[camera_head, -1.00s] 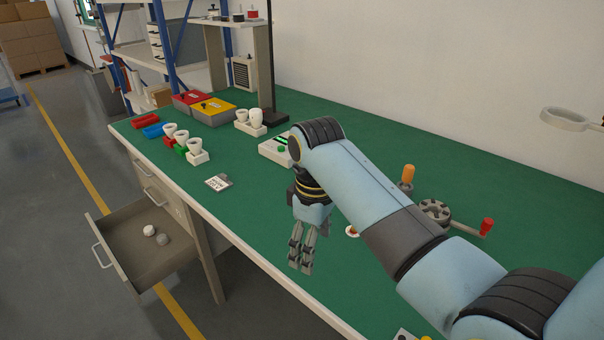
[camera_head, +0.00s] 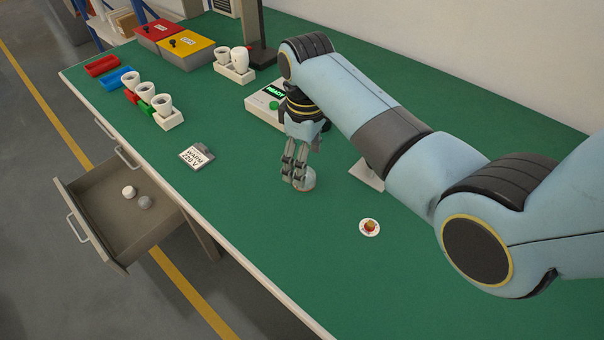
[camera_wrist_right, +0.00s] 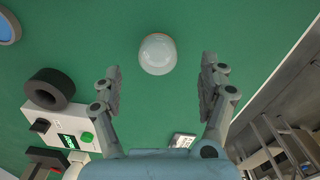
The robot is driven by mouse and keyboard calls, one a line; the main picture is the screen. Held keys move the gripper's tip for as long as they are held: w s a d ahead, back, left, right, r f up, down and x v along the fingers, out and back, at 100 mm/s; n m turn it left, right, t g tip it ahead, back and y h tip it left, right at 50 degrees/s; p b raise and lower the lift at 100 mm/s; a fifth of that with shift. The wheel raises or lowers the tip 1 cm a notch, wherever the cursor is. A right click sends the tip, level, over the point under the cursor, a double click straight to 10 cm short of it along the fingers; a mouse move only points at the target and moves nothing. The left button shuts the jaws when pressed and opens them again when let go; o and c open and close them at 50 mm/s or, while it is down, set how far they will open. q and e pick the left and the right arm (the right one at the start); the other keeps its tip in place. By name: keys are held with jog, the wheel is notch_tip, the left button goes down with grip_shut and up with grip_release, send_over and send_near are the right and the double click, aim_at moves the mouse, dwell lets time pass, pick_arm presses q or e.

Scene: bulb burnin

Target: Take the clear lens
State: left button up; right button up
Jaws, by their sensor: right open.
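A pale, see-through dome, which looks like the clear lens (camera_head: 308,181), sits on the green bench top just at my right gripper's fingertips. It also shows in the right wrist view (camera_wrist_right: 157,54) as a whitish round dome. My right gripper (camera_head: 296,176) points down, with its fingers partly covering the lens in the head view. In the right wrist view the gripper (camera_wrist_right: 160,72) is open and empty, one finger towards each side of the lens, which lies slightly beyond the tips. I cannot tell whether a finger touches it. My left gripper is not in view.
A tester with a green READY display (camera_head: 258,106) stands behind the gripper. A WARM 220V card (camera_head: 196,157) lies to the left. An open drawer (camera_head: 105,238) holds a white and a grey dome.

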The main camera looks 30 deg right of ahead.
jog(key=shift+w+d+f, duration=0.1)
jog(key=shift+f, duration=0.35)
notch_tip(320, 180, down, 4)
jog(key=shift+w+r, duration=0.1)
jog(key=shift+w, duration=0.05)
jog(key=shift+f, duration=0.5)
jog(key=shift+c, duration=1)
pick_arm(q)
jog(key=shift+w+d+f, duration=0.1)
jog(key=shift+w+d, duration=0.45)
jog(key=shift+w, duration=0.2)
pick_arm(e)
jog(key=c, duration=0.7)
